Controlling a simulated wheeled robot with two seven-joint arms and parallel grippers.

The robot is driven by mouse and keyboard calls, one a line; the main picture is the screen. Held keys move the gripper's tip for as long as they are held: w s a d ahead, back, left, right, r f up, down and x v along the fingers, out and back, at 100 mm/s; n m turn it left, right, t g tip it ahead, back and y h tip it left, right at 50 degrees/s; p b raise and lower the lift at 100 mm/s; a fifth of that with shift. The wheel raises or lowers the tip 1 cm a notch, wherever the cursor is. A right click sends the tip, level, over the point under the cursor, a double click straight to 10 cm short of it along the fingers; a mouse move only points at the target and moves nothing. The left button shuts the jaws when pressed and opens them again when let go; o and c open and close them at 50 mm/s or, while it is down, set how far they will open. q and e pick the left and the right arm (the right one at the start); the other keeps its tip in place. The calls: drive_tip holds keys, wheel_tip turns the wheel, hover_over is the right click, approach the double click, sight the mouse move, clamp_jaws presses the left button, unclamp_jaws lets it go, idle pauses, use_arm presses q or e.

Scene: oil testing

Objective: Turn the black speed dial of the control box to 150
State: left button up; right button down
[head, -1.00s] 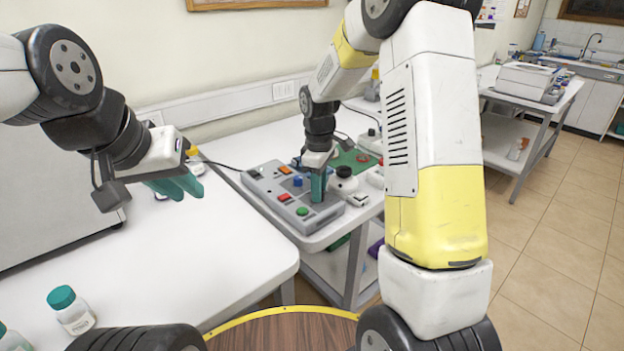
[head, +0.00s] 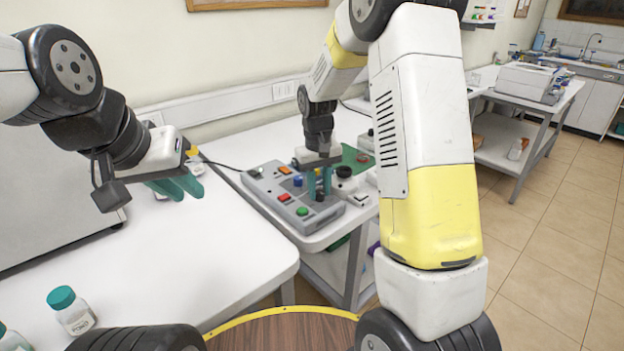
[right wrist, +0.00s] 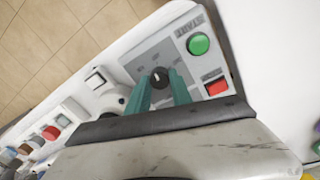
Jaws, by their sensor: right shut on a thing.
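The grey control box (head: 268,186) lies on the white table in the head view. Its black speed dial (head: 320,195) sits near the box's right end. My right gripper (head: 319,190) points down at the dial, one teal finger on each side. The right wrist view shows the black dial (right wrist: 159,76) between the fingertips, with a small light mark on its top. The numbers around the dial are too small to read. My left gripper (head: 178,187) hangs empty above the table at the left, far from the box; its finger gap is unclear.
Beside the dial are a green START button (right wrist: 198,44) and a red switch (right wrist: 216,88). A black round knob (head: 343,171) stands just right of my right gripper. A bottle with a teal cap (head: 72,310) stands at the front left. The table's middle is clear.

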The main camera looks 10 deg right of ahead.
sight(318, 191)
drive_tip(key=shift+w+m, duration=0.1)
drive_tip(key=shift+m, duration=1)
drive_tip(key=c, duration=1.1)
unclamp_jaws()
drive_tip(key=shift+c, duration=0.2)
drive_tip(key=shift+r, duration=0.1)
wheel_tip(318, 191, up, 7)
drive_tip(key=shift+a+f, duration=0.1)
drive_tip(key=shift+a, duration=0.05)
drive_tip(key=shift+r, duration=0.45)
